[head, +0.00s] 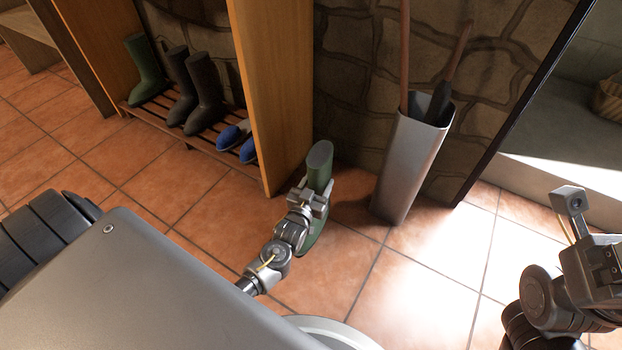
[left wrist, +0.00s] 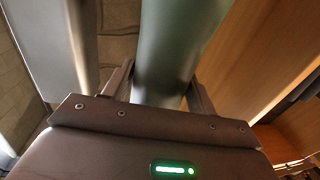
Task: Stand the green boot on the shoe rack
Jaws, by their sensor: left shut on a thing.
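The green boot (head: 319,176) is held roughly upright in my left gripper (head: 313,198), in front of the wooden panel at the rack's right end. Its sole end shows below the gripper; I cannot tell whether it touches the floor. In the left wrist view the boot's shaft (left wrist: 175,45) sits between both fingers of my left gripper (left wrist: 160,92). The slatted shoe rack (head: 205,142) is low, to the left behind the panel. Its left end holds another green boot (head: 146,64). My right gripper (head: 585,235) is at the right edge, its jaws unclear.
Two dark boots (head: 204,92) and blue shoes (head: 233,135) also stand on the rack. The tall wooden panel (head: 272,90) closes the rack's right end. A grey bin (head: 408,165) with long handles stands right of the held boot. The tiled floor before the rack is clear.

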